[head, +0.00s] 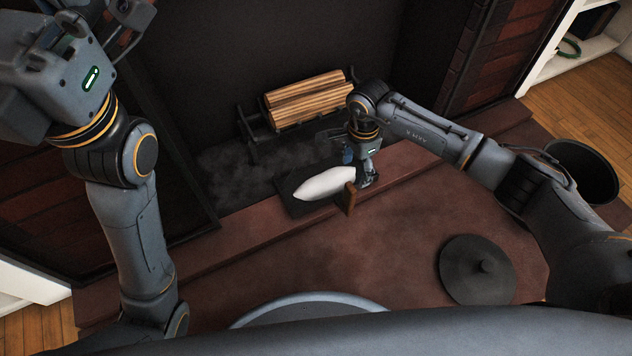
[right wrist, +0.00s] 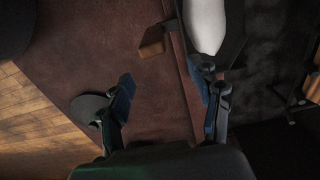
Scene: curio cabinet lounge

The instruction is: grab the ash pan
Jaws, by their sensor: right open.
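The ash pan (head: 287,207) is a dark flat tray with a wooden handle (head: 350,198), lying at the fireplace opening by the hearth edge. A white, rounded, elongated object (head: 325,183) lies over it and hides part of it. My right gripper (head: 361,171) is open, close beside the handle end. In the right wrist view the fingers (right wrist: 170,88) are spread with nothing between them. The wooden handle (right wrist: 152,41) and white object (right wrist: 206,25) show beyond the fingertips. My left gripper (head: 100,18) is at the top left, cut by the frame, far from the pan.
A grate (head: 254,137) with split logs (head: 307,97) stands inside the dark fireplace behind the pan. A round dark lid with a knob (head: 478,270) lies on the reddish hearth (head: 400,235). A black bucket (head: 582,172) stands at the right. The middle of the hearth is clear.

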